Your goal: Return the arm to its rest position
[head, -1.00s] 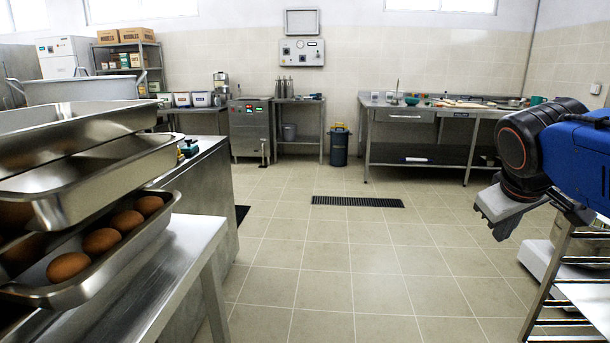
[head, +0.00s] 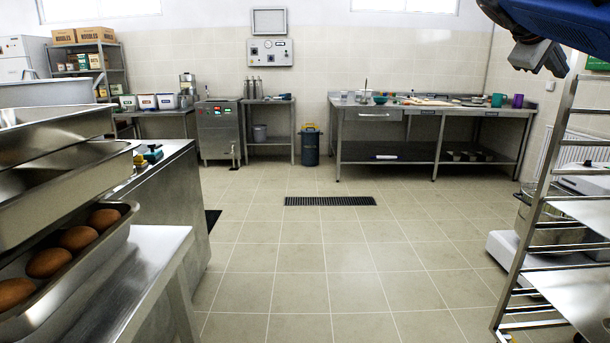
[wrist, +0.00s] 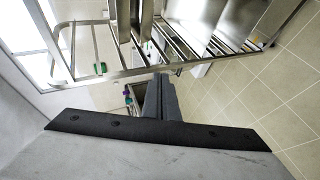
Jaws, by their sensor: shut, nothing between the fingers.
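My arm shows at the top right of the head view, with my gripper (head: 541,56) at its end, high above the floor and beside the metal rack. In the wrist view my gripper (wrist: 160,98) shows dark fingers together with nothing held. The rack's rails (wrist: 130,73) cross the upper part of that view beyond the fingers.
The rack (head: 540,200) stands at the right. A long workbench (head: 390,106) stands at the back wall. The tiled floor (head: 300,260) in the middle is clear.

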